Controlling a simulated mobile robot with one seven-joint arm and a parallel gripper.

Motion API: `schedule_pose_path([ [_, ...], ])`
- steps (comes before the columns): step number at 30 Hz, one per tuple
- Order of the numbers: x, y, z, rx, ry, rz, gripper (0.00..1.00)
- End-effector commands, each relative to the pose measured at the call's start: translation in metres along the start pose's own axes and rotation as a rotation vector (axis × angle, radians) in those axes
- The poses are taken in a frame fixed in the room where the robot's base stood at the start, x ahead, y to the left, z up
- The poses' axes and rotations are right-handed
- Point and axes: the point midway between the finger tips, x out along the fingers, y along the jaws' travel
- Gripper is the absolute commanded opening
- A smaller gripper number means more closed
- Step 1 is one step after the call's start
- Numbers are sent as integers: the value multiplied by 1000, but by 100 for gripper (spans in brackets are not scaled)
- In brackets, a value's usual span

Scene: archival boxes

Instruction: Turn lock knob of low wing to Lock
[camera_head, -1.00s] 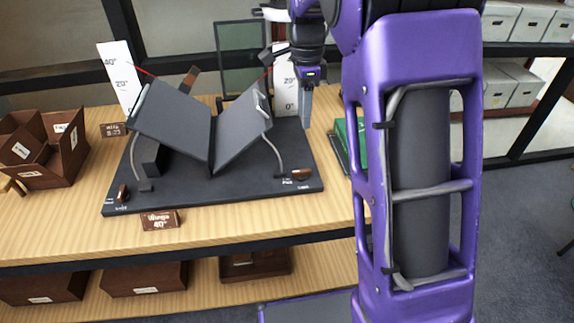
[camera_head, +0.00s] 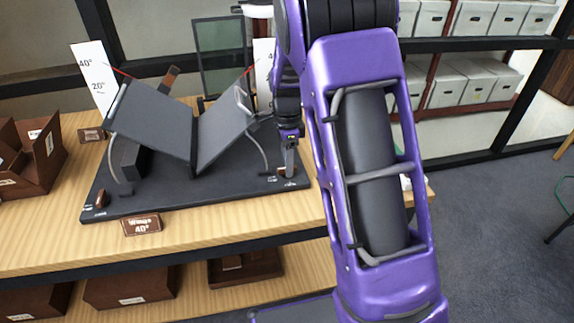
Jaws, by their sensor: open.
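A book cradle has a dark base (camera_head: 205,190) and two grey wings in a V. The left wing (camera_head: 155,118) looks gentler in slope than the right wing (camera_head: 222,128); I cannot read either angle exactly. A small brown lock knob (camera_head: 286,172) is at the base's front right corner, with small white labels near it, too small to read. Another brown knob (camera_head: 100,200) is at the front left corner. White angle scales (camera_head: 95,82) stand behind.
A "Wings 40°" plaque (camera_head: 142,225) stands in front of the base on the wooden table (camera_head: 225,222). A brown box (camera_head: 40,150) is at the left. A curved grey rod (camera_head: 261,150) rises just left of my gripper. White boxes fill shelves at the back right.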

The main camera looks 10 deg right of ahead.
Motion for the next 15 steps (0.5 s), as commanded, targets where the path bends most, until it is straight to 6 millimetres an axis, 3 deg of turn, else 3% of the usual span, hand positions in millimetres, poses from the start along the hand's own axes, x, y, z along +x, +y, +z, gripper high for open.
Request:
schedule_pose_path([
  [11, 7, 0, 0, 0, 0, -1, 48],
  [15, 7, 0, 0, 0, 0, -1, 24],
])
